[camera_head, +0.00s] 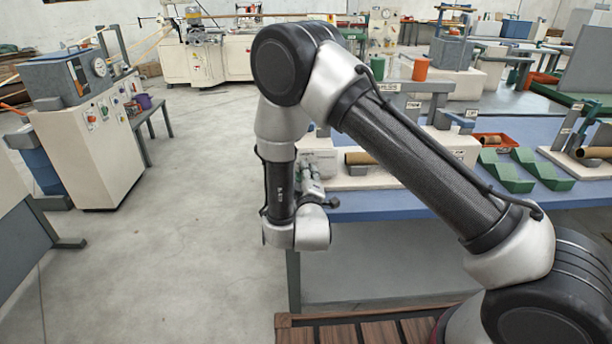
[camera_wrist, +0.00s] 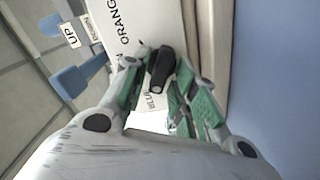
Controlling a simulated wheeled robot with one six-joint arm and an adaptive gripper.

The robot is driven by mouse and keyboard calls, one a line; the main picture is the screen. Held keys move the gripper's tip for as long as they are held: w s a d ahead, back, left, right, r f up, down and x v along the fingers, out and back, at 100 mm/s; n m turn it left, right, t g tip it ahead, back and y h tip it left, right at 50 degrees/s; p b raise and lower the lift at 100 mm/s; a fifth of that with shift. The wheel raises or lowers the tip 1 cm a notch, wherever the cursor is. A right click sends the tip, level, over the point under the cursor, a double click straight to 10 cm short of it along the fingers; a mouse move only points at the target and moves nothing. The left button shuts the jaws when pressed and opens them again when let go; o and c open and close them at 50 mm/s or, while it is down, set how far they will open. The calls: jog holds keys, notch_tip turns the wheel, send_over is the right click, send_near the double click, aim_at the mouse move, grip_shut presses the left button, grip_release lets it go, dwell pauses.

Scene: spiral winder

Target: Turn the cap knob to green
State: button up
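The black knob (camera_wrist: 161,70) shows in the wrist view on a pale panel (camera_wrist: 135,22), between the two green-padded fingers of my gripper (camera_wrist: 162,72). The fingers stand one on each side of it. They look parted, with a narrow gap at the left; contact on the right is hard to tell. The label ORANGE (camera_wrist: 121,30) is readable above the knob. Another label, apparently BLUE (camera_wrist: 152,100), is partly hidden below it. No green label can be read. In the head view my gripper (camera_head: 312,190) points at the near left end of the blue bench, and the knob is hidden.
The blue bench (camera_head: 385,203) carries green wedge blocks (camera_head: 505,172), a brown tube (camera_head: 360,158) and an orange tray (camera_head: 495,141). A blue piece and an UP label (camera_wrist: 71,36) lie left of my gripper in the wrist view. The floor (camera_head: 190,230) at the left is clear.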

grip_shut()
jog(key=shift+m, duration=0.4)
jog(key=m, duration=0.5)
jog(key=shift+d+r+m, duration=0.1)
jog(key=shift+m, duration=0.2)
jog(key=m, duration=0.5)
jog(key=shift+d, duration=0.1)
jog(key=shift+m, duration=0.3)
jog(key=shift+o, duration=2)
grip_release()
